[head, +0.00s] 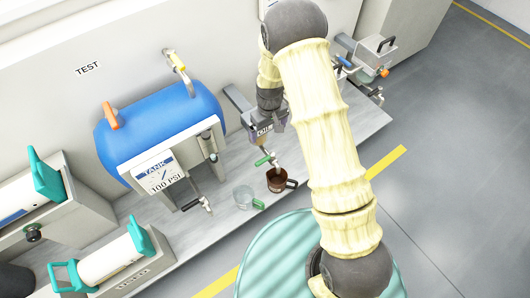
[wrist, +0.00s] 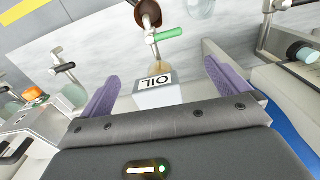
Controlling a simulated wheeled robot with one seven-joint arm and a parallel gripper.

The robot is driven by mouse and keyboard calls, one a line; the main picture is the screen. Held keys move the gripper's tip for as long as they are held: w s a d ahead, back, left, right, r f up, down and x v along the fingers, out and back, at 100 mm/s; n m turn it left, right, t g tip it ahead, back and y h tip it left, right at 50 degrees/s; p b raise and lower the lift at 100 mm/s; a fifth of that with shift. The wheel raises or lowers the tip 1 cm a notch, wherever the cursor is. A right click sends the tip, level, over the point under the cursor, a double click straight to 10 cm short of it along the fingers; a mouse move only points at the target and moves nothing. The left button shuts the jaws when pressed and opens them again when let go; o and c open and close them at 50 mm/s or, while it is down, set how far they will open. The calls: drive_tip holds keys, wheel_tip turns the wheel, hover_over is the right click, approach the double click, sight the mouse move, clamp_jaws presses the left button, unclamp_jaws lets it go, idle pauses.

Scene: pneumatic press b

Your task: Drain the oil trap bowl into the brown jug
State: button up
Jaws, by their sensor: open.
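The oil trap, with its OIL label (head: 264,130), is on the wall side of the bench; the label (wrist: 155,81) also shows in the wrist view. Its amber bowl (wrist: 160,65) is below the label, with a drain valve whose green lever (wrist: 168,34) sticks out sideways from the pipe. The brown jug (head: 276,182) stands on the bench at the valve outlet; its mouth (wrist: 148,14) appears under the spout in the wrist view. I see no flow. My gripper (wrist: 166,84) is open, its purple fingers spread on either side of the OIL block, apart from the lever.
A clear jug (head: 243,197) with a green handle stands left of the brown jug. The blue tank (head: 160,125) with its gauge panel and drain tap is further left. Another unit (head: 365,65) with an orange knob is at right. Bench between is clear.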

sight(265, 158)
drive_tip(key=shift+w+a+f+n, duration=0.15)
drive_tip(key=shift+a+f, duration=0.15)
drive_tip(key=shift+f, duration=0.2)
drive_tip(key=shift+w+a+f+n, duration=0.15)
drive_tip(key=shift+a+f, duration=0.15)
drive_tip(key=shift+f, duration=0.15)
drive_tip(key=shift+s, duration=0.1)
wheel_tip(265, 158, down, 17)
drive_tip(key=b, duration=0.4)
drive_tip(key=shift+f, duration=0.2)
drive_tip(key=c, duration=1.1)
drive_tip(key=shift+c, duration=0.2)
